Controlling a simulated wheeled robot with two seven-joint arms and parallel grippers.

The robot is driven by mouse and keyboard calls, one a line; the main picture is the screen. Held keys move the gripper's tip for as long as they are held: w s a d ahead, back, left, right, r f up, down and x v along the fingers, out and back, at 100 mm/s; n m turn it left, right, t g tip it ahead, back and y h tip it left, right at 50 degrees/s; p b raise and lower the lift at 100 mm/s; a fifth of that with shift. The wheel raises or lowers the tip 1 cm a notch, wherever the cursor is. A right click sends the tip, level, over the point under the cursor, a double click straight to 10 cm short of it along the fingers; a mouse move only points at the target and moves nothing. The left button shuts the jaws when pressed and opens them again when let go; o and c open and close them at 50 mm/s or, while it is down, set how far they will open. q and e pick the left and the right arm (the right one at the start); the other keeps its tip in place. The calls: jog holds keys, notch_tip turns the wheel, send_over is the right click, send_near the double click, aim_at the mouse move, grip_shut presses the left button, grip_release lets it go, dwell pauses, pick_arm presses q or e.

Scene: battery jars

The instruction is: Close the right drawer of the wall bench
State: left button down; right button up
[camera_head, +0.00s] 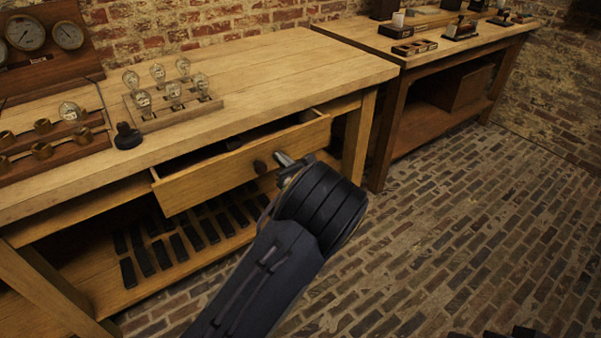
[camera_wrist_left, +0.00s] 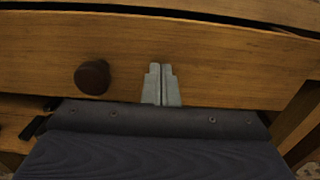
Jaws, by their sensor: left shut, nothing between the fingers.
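The right drawer (camera_head: 215,171) of the wall bench (camera_head: 250,75) stands partly open; a dark gap shows behind its front. Its wooden front also fills the upper part of the left wrist view (camera_wrist_left: 220,55). A dark round knob (camera_head: 260,167) sits on the front, and shows left of my fingers in the left wrist view (camera_wrist_left: 92,77). My left gripper (camera_head: 285,159) is at the drawer front, right of the knob. Its grey fingers are together and empty in the left wrist view (camera_wrist_left: 161,86), against or very near the wood. My right gripper is not in view.
Bulbs in a wooden rack (camera_head: 172,100), a black object (camera_head: 128,136) and brass parts stand on the bench top. Dark bars (camera_head: 190,235) lie on the lower shelf. A second bench (camera_head: 430,60) stands to the right. The brick floor (camera_head: 460,220) at right is mostly clear.

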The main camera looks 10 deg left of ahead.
pick_arm(q)
jog(key=x, duration=1)
jog(key=shift+w+a, duration=0.1)
jog(key=shift+w+a+r, duration=0.15)
jog(key=shift+r, duration=0.05)
jog(key=shift+a+r, duration=0.1)
jog(key=shift+r, duration=0.05)
